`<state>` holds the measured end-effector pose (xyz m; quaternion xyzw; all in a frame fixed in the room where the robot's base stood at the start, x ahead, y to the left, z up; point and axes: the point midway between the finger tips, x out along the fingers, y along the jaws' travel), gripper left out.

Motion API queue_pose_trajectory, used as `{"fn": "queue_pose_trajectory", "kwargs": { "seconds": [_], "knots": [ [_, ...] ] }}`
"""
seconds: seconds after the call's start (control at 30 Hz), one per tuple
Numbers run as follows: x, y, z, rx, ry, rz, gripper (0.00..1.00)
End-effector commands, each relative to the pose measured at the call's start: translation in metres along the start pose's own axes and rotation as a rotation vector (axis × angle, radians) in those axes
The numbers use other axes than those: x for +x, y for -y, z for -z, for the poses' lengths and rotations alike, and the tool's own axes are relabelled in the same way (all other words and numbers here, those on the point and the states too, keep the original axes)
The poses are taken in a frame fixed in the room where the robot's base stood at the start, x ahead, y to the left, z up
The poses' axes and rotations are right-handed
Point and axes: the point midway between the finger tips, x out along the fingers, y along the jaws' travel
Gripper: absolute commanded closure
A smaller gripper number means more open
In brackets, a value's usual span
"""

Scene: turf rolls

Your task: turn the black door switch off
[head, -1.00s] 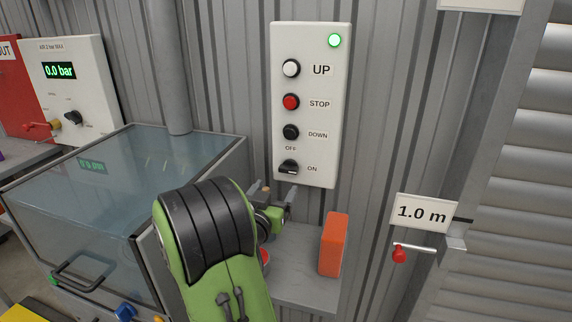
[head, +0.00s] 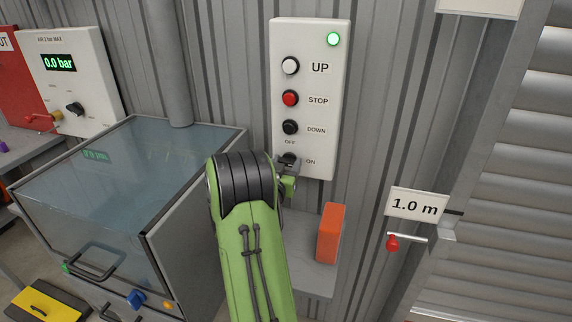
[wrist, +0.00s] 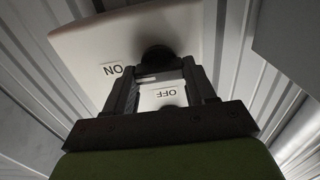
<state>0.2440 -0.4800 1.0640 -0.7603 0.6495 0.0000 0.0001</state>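The black door switch is the lowest control on the white panel (head: 305,100), with OFF printed above it and ON to its right. My gripper (head: 289,161) is right at the switch in the head view and covers most of it. In the wrist view the picture is turned over: the dark round switch (wrist: 157,57) shows at the fingertips, with ON to its left and OFF below. My gripper (wrist: 164,74) is open, one finger to each side of the switch. I cannot tell whether the fingers touch it or which way its handle points.
White, red and black buttons sit above the switch, and a green lamp (head: 333,39) is lit. An orange block (head: 329,233) stands on the grey shelf below. A glass-topped cabinet (head: 125,170) is left of my arm. A red-handled lever (head: 393,242) is at right.

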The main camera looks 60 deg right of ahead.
Motion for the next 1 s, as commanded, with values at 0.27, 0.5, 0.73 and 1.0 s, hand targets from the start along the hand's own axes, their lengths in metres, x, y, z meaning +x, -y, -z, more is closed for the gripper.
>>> {"fn": "queue_pose_trajectory", "kwargs": {
  "seconds": [0.27, 0.5, 0.73, 1.0],
  "knots": [
    [-0.0002, 0.0000, 0.0002, -0.003, 0.000, 0.000, 0.75],
    [-0.0005, 0.0008, 0.0002, -0.064, -0.001, 0.001, 0.75],
    [-0.0006, 0.0020, -0.0003, -0.219, -0.002, 0.002, 0.75],
    [-0.0005, 0.0028, -0.0003, -0.471, -0.002, 0.002, 0.75]
  ]
}}
